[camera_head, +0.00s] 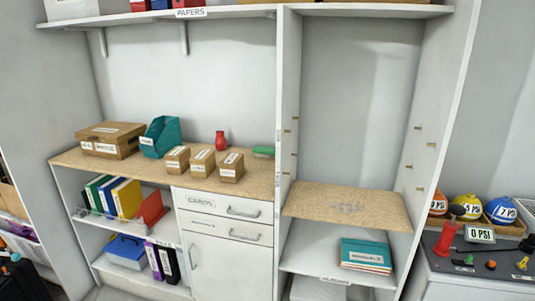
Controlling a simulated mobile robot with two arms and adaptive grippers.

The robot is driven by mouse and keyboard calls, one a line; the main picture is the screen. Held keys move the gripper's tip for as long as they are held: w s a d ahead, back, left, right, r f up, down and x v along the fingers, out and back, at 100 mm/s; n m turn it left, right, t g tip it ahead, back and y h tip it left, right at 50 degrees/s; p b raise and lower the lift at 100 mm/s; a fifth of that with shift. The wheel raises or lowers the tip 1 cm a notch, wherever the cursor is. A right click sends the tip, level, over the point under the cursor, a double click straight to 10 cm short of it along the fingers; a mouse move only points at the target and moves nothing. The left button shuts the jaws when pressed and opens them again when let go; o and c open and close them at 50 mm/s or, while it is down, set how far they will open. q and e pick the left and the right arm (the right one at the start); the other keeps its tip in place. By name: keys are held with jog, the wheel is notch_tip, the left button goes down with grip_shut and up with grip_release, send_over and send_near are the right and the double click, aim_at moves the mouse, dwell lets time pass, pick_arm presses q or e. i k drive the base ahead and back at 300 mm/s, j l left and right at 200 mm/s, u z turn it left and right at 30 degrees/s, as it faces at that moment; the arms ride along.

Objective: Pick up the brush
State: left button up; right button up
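A low green object (263,152), which looks like the brush, lies at the right end of the wooden worktop (225,185). It is close to the white upright panel of the tall shelf unit, and its right end is at or behind that panel's edge. It is too small to make out bristles or a handle. Neither of my grippers shows in the head view.
Three small labelled boxes (203,163), a red vase (220,141), a teal file holder (160,136) and a larger cardboard box (111,140) stand on the worktop. An overhead shelf (240,11) hangs above. The wooden shelf (345,207) to the right is bare.

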aim_at(262, 152)
jog(key=i+j, duration=0.45)
jog(key=j, duration=0.25)
jog(key=i+j, duration=0.25)
jog(key=j, duration=0.1)
